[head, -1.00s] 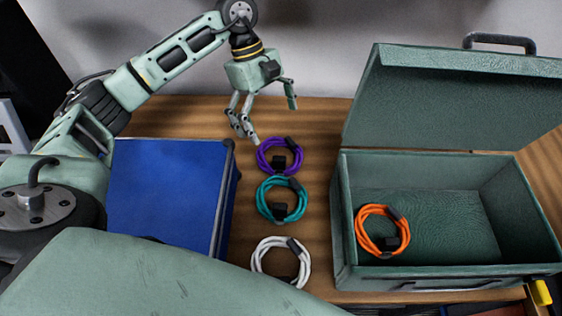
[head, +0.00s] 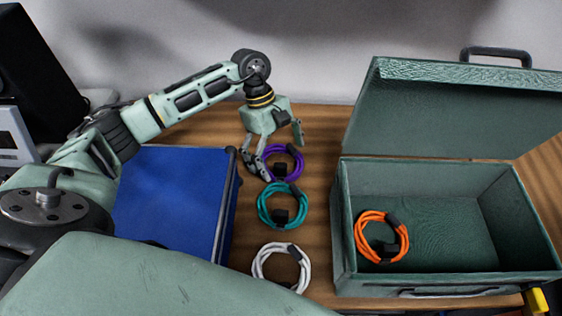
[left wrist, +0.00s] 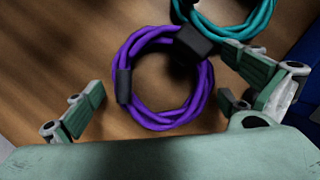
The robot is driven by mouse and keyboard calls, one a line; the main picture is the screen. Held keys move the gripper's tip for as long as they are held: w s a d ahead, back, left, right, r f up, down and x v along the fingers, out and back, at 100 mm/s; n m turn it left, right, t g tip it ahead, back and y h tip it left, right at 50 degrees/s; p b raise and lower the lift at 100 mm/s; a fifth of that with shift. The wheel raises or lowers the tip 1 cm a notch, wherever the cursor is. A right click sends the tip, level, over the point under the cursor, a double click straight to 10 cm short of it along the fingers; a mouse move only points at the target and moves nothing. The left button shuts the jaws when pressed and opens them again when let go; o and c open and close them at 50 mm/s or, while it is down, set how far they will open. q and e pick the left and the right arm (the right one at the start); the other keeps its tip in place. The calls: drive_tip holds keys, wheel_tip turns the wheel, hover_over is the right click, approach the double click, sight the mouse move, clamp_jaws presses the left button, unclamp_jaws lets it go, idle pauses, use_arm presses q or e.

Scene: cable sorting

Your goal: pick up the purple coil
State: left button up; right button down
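The purple coil (head: 298,161) lies on the wooden table, behind the teal coil (head: 260,207). In the left wrist view the purple coil (left wrist: 208,88) sits between the spread fingers, with a black block and a black strap on it. My left gripper (head: 284,150) is open above the purple coil and hides part of it in the head view. Its fingers (left wrist: 165,95) stand apart on both sides of the coil, and it holds nothing. My right gripper is not in view.
The white coil (head: 258,262) lies in front of the teal coil. A green open toolbox (head: 345,230) at the right holds an orange coil (head: 362,237). A blue box (head: 175,195) stands left of the coils. The toolbox lid (head: 450,110) stands up behind it.

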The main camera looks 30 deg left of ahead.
use_arm(q)
drive_tip(key=c, duration=1)
